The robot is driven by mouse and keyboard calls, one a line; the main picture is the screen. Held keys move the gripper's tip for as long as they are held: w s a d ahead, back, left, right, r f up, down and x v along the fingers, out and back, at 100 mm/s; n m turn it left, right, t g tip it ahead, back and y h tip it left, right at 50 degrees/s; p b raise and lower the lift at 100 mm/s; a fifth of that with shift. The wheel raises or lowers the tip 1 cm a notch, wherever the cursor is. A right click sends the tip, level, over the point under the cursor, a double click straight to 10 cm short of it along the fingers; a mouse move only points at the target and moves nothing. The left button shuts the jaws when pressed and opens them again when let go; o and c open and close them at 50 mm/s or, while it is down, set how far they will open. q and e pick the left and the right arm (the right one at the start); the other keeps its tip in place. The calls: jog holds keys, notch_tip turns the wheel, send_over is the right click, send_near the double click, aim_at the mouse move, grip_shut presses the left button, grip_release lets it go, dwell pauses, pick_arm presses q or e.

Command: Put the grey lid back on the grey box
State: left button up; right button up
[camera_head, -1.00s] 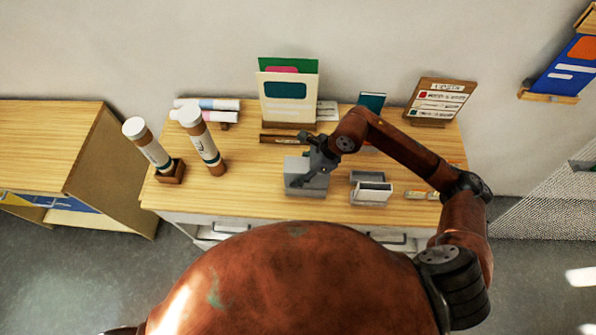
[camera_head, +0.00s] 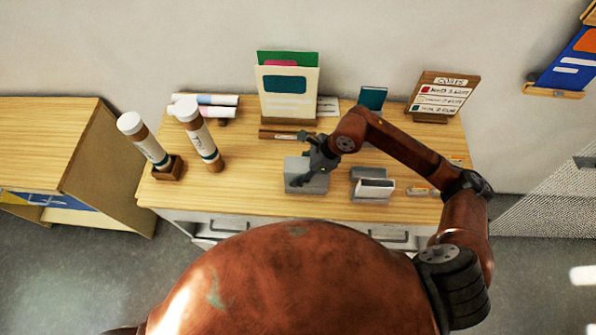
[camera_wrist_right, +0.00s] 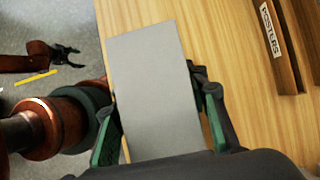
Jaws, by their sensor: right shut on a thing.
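The grey lid (camera_wrist_right: 155,90) is a flat grey panel in the right wrist view, with a finger of my right gripper (camera_wrist_right: 160,135) along each long side. The gripper is shut on it. In the head view my right gripper (camera_head: 304,180) is over the grey box (camera_head: 306,188) at the table's front middle. The lid hides the inside of the box. I cannot tell whether the lid rests fully on the rim. My left gripper (camera_wrist_right: 68,54) shows in the right wrist view, open and empty above the floor, away from the table.
A pale holder with cards (camera_head: 372,190) stands just right of the box. Two white-capped tubes (camera_head: 200,135) stand at the left. A card stand (camera_head: 287,95) and a small sign (camera_head: 440,97) are at the back. The wood between box and tubes is clear.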

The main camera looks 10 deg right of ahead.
jog(key=o, duration=1.3)
jog(key=shift+c, duration=0.2)
jog(key=v, duration=1.2)
